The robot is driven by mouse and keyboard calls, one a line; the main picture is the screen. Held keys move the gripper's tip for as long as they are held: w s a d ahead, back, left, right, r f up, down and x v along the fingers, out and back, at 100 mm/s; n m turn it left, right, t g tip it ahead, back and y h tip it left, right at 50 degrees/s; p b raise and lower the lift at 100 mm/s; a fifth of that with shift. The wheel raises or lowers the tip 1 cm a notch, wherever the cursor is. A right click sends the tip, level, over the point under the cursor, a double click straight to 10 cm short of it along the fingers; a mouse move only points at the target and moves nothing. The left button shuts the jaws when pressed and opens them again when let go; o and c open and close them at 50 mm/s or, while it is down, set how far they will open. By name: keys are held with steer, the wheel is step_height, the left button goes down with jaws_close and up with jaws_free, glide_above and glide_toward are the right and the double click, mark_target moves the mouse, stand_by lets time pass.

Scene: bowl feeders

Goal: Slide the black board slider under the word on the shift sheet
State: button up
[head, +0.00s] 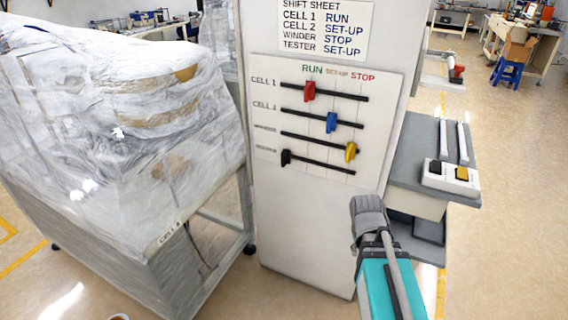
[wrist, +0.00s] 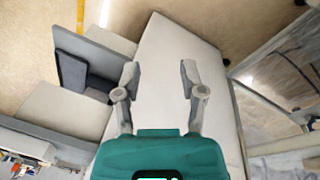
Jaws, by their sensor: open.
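The black slider (head: 286,157) sits at the left end of the lowest slot on the sloping white board (head: 268,101), left of the RUN column. The row's label is too blurred to read surely. The shift sheet (head: 325,26) above the board lists TESTER with SET-UP; SET-UP is the board's middle column heading. My gripper (wrist: 160,68) is open and empty in the wrist view, with the pale cabinet front behind its fingers. The slider is not seen there. A grey and teal part of my arm stands low right of the board in the head view.
The red slider (head: 310,90) stands under RUN, the blue slider (head: 331,122) mid-slot, the yellow slider (head: 350,152) toward STOP. A plastic-wrapped machine (head: 120,130) stands left. A grey shelf (head: 411,152) with a switch box (head: 450,176) juts out right.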

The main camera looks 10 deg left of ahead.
steer(key=w+a+f+n+t+h+b, duration=0.2)
steer(key=w+n+t+h+b, duration=0.4)
steer(key=w, duration=0.5)
steer(key=n+t+y+b, duration=0.5)
steer(key=n+t+b, duration=0.5)
steer(key=n, duration=1.6)
glide_toward(282, 161)
steer(key=s+p, duration=0.1)
steer(key=s, duration=0.2)
steer(key=shift+a+f+t, duration=0.25)
steer(key=shift+t, duration=0.15)
steer(key=shift+w, duration=0.1)
steer(key=shift+w+d, duration=0.35)
steer(key=shift+w, duration=1.9)
steer(key=shift+w+d, duration=0.35)
steer(key=shift+w, duration=1.85)
steer(key=shift+w+d, duration=0.35)
steer(key=shift+w, duration=1.9)
jaws_close()
